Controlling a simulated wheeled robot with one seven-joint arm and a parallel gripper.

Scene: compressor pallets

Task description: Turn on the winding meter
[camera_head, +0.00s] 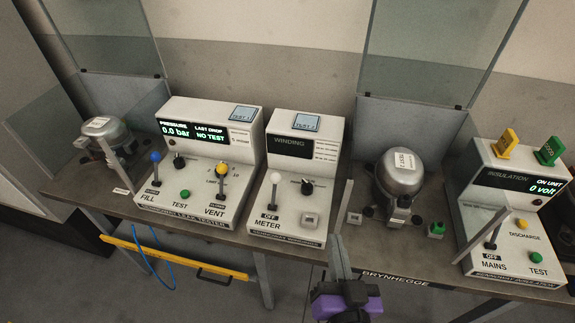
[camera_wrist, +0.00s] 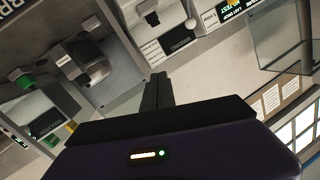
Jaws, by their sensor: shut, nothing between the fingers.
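The winding meter (camera_head: 290,165) is a white console in the middle of the bench. Its display, marked WINDING, is dark. Its METER lever, with a white ball knob (camera_head: 276,178), stands upright above a label reading OFF. A black rotary knob (camera_head: 307,186) and a pale square button (camera_head: 309,220) sit to the right of the lever. In the wrist view a white knob (camera_wrist: 190,23) shows near the top, past the fingers. My gripper (camera_head: 338,243) is shut and empty, in front of the bench edge, to the right of and below the meter. Its closed fingers (camera_wrist: 157,82) also show in the wrist view.
The leak tester (camera_head: 205,150) stands left of the meter, with blue and yellow lever knobs. A compressor (camera_head: 401,175) sits to the right, then the insulation unit (camera_head: 520,190). Another compressor (camera_head: 105,135) is at far left. Clear panels rise at the back.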

